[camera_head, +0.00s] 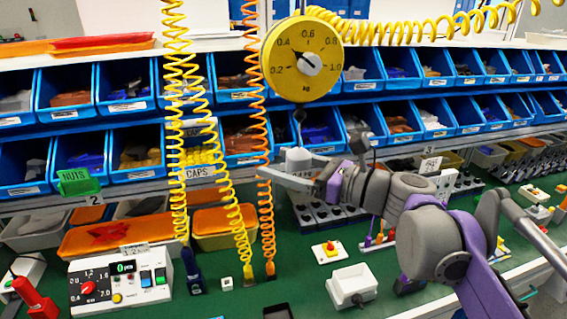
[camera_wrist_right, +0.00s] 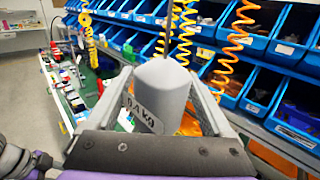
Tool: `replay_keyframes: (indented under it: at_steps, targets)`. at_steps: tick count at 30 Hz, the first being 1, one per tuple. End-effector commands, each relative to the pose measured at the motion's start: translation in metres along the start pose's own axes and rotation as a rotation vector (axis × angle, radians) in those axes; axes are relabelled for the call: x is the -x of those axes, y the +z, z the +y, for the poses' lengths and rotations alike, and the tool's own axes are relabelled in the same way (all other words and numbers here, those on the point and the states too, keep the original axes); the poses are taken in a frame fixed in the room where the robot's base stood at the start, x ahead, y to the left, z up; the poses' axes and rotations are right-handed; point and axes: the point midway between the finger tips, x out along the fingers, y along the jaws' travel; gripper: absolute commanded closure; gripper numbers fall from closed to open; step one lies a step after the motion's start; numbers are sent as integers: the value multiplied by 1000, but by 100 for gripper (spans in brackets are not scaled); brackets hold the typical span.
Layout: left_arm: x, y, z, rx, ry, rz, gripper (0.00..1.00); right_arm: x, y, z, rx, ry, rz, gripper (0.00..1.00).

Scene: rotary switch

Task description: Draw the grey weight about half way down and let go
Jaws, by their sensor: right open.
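The grey weight (camera_head: 298,158) hangs on a hook below the round yellow dial scale (camera_head: 290,84). In the right wrist view the weight (camera_wrist_right: 165,88) is a smooth grey block with a kg label on its lower front, partly hidden by the gripper body. My right gripper (camera_head: 284,174) is at the weight's height. Its two fingers stand open, one on each side of the weight, as the right wrist view (camera_wrist_right: 163,74) shows. I cannot tell whether either finger touches it. My left gripper is not in view.
Coiled yellow (camera_head: 175,110) and orange (camera_head: 262,150) cords hang left of the weight. Rows of blue bins (camera_head: 132,107) stand behind.

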Motion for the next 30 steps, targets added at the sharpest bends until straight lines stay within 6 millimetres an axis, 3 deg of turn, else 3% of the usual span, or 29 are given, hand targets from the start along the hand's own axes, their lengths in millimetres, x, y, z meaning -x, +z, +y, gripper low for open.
replay_keyframes:
  at_steps: [2,16,26,30]
  targets:
    - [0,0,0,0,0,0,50,0,0,0,0,0,0,17]
    - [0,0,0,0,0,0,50,0,0,0,0,0,0,100]
    - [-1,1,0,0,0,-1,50,0,-1,0,0,0,0,100]
    - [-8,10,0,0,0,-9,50,1,-18,0,-3,0,1,100]
